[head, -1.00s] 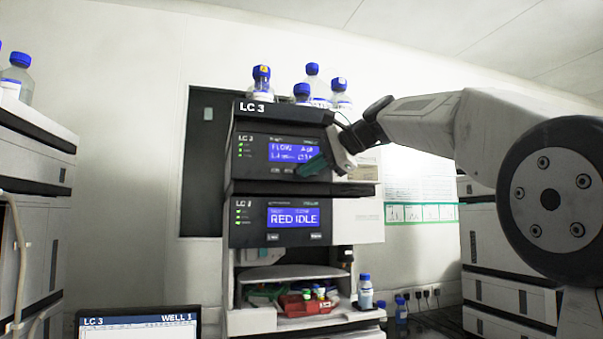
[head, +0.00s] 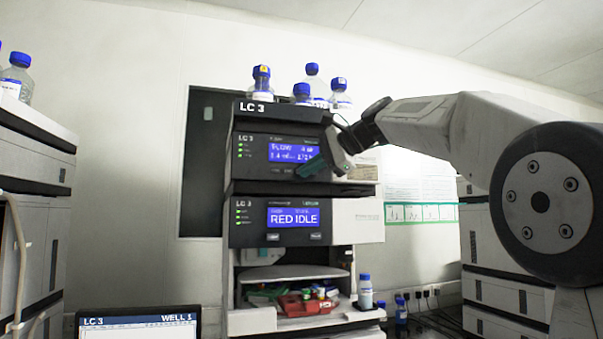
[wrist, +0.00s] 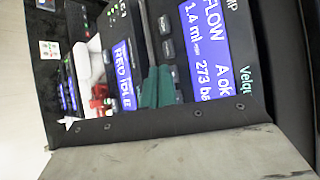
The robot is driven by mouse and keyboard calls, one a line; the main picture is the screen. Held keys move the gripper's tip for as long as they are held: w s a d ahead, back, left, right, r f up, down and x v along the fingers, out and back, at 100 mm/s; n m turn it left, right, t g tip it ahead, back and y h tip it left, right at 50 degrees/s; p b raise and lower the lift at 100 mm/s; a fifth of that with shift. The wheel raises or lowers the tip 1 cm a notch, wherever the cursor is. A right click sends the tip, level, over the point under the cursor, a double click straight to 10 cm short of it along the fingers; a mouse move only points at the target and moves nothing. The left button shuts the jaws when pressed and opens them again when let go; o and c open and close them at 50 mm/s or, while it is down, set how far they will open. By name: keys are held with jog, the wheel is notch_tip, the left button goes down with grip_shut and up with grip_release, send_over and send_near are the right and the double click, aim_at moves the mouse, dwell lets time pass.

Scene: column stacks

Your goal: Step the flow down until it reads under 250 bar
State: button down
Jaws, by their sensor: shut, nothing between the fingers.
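The LC 3 pump module (head: 250,150) is the upper unit of the stack. Its blue display (head: 293,153) is partly covered by my gripper in the head view. In the wrist view the same display (wrist: 205,50) appears turned sideways and reads FLOW, A ok, 1.4 ml/min and 273 bar. Dark keys (wrist: 166,47) line the panel beside the display. My gripper (head: 312,168) is shut and empty, its green fingertips in front of the panel's lower right part. In the wrist view the fingertips (wrist: 159,75) point toward the keys; I cannot tell whether they touch.
Below the pump, another module's display (head: 293,217) reads RED IDLE. An open bay with a red tray (head: 306,304) is lower down. Blue-capped bottles (head: 312,82) stand on top of the stack. A laptop screen (head: 138,323) is at the lower left.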

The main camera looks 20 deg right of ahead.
jog(key=shift+w, duration=0.5)
dwell(0.7)
jog(key=shift+s, duration=0.85)
jog(key=shift+s, duration=2.5)
